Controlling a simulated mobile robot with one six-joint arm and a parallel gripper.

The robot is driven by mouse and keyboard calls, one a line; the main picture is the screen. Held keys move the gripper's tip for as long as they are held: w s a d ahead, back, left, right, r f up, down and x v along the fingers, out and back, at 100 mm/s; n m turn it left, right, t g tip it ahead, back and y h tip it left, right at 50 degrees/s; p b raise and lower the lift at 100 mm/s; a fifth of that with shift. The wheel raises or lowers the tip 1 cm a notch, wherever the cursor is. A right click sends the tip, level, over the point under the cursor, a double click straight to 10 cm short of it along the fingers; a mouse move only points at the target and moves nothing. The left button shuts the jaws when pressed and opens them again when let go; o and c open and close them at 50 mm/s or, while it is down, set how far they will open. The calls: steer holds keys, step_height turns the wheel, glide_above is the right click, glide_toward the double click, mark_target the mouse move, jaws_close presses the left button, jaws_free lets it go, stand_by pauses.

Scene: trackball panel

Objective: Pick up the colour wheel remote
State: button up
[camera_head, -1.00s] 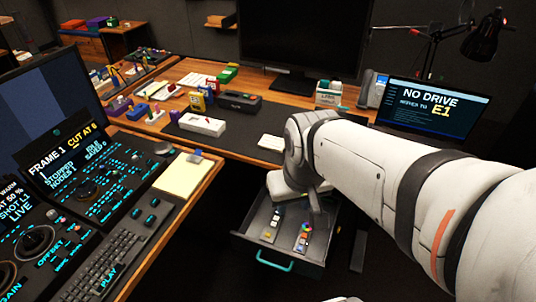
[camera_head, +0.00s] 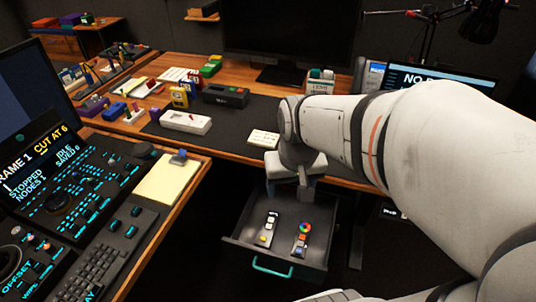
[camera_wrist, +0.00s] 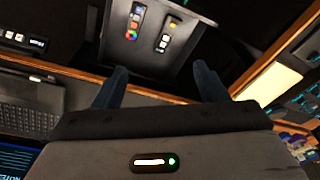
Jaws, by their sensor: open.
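The colour wheel remote (camera_head: 301,241) lies in an open drawer (camera_head: 239,227), on the right of the two remotes there. It is a slim dark remote with a multicoloured wheel at its far end and small buttons. It also shows near the top of the wrist view (camera_wrist: 134,22), with its wheel towards the gripper. A second remote (camera_head: 268,230) with pale and yellow buttons lies to its left. My gripper (camera_wrist: 160,70) is open and empty, its two dark fingers apart. In the head view my gripper (camera_head: 306,192) is above the back of the drawer, apart from the remote.
The drawer has a teal handle (camera_head: 272,268) and hangs under the wooden desk (camera_head: 232,152). A white card (camera_head: 263,138) lies near the desk's edge above it. A console with a notepad (camera_head: 168,180) stands left. Dark open floor lies around the drawer.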

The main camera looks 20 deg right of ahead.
steer(key=shift+o, duration=0.5)
steer(key=w+d+f+m+b, duration=0.1)
steer(key=f+b, duration=0.3)
steer(key=f, duration=0.4)
steer(key=w+d+f+m+g+b, duration=0.1)
steer(key=w+d+f+b, duration=0.2)
steer(key=f, duration=0.5)
steer(key=shift+w+d+b, duration=0.35)
steer(key=shift+w+b, duration=0.35)
steer(key=shift+b, duration=0.25)
steer(key=m+g+b, duration=0.1)
steer(key=m+b, duration=0.2)
steer(key=b, duration=0.7)
glide_toward(302, 236)
steer(key=shift+d+f, duration=0.4)
steer(key=shift+d, duration=0.2)
step_height(302, 236, down, 3)
steer(key=shift+r+b, duration=0.2)
steer(key=shift+b, duration=0.4)
steer(key=f+b, duration=0.2)
steer(key=f, duration=0.1)
steer(key=a+f+b, duration=0.1)
steer(key=f, duration=0.1)
steer(key=shift+f, duration=0.25)
steer(key=shift+c, duration=0.4)
steer(key=shift+r, duration=0.1)
steer(key=c, duration=1)
